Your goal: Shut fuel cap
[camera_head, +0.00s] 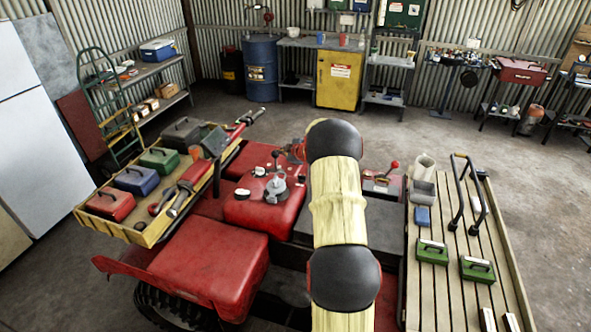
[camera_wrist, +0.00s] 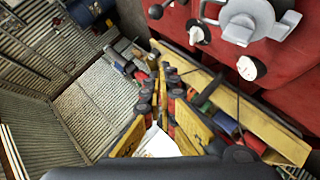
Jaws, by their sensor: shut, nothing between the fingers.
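The fuel cap (camera_head: 276,187) is a grey round fitting on top of the red tank (camera_head: 250,212), in the middle of the red vehicle. In the wrist view a large grey fitting (camera_wrist: 246,18), apparently the same cap, is cut by the top edge at the upper right. I cannot tell for sure how far its lid is open. My gripper (camera_wrist: 168,72) has yellow and black fingers that come together, shut and empty. In the wrist view it points left of the cap and is apart from it. In the head view my arm hides most of it.
Small white-and-dark knobs (camera_head: 242,192) sit beside the cap. A left wooden rack (camera_head: 140,236) carries several toolboxes and tools. A right slatted rack (camera_head: 452,290) holds green boxes and a black handle. A red-tipped lever (camera_head: 394,166) stands right of my arm. Open floor lies behind the vehicle.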

